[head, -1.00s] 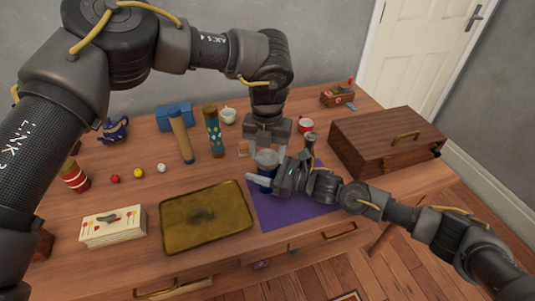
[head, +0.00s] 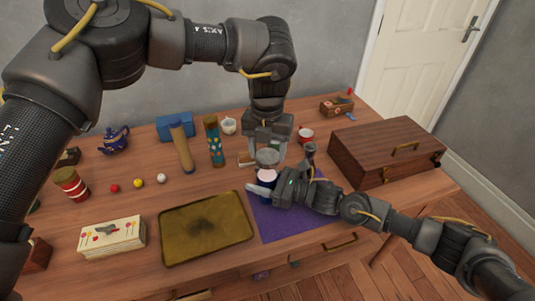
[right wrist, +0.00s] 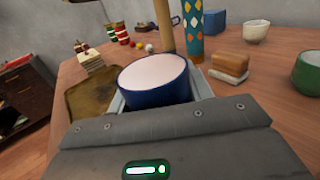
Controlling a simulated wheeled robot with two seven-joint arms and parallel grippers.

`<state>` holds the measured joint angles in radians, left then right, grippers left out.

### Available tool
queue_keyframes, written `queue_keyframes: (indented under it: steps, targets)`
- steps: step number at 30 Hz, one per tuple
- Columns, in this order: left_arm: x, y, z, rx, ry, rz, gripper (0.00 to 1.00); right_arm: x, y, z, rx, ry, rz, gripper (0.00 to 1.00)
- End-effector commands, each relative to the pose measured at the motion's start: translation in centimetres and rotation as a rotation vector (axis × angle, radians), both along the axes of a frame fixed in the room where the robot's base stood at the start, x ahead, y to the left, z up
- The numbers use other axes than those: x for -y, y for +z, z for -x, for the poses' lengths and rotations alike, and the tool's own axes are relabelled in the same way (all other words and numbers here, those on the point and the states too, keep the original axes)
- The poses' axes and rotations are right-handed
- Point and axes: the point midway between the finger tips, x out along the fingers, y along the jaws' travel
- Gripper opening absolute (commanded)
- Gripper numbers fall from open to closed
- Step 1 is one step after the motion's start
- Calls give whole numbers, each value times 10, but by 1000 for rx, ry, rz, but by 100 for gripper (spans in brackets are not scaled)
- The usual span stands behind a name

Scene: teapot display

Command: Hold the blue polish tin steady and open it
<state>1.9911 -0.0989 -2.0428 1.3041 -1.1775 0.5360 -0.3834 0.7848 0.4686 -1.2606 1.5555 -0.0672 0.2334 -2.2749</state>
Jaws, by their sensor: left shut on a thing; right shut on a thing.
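The blue polish tin (head: 266,177) is open, with pale pinkish-white contents showing on top. It also shows in the right wrist view (right wrist: 155,82), upright between the fingers. My right gripper (head: 268,189) is shut around the tin's body, low over the back of the purple mat (head: 285,226). I cannot tell whether the tin touches the mat. My left gripper (head: 268,146) points down above the tin, shut on the round grey lid (head: 268,157). The lid is apart from the tin, just above it. The arms hide part of the tin and mat.
A brown-gold tray (head: 205,254) lies left of the mat. A wooden chest (head: 372,160) stands to the right. A small dark-topped item (head: 310,150) stands near the right arm.

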Motion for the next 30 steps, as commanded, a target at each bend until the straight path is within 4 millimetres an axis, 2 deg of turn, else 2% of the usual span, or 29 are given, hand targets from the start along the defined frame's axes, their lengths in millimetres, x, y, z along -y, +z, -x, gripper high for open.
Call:
queue_keyframes:
  steps: [1,2,7,15,19,30]
  targets:
    - [0,0,0,0,0,0,28,0,0,0,-1,1,1,0]
    - [0,0,0,0,0,0,28,0,0,0,-1,1,1,54]
    - [0,0,0,0,0,0,28,0,0,0,0,0,0,76]
    - [0,-1,0,0,0,0,28,1,0,0,0,0,0,76]
    - [0,-4,0,-1,0,0,28,10,-2,3,0,-1,1,76]
    - [0,-19,0,0,0,0,28,80,-3,28,-1,-2,2,76]
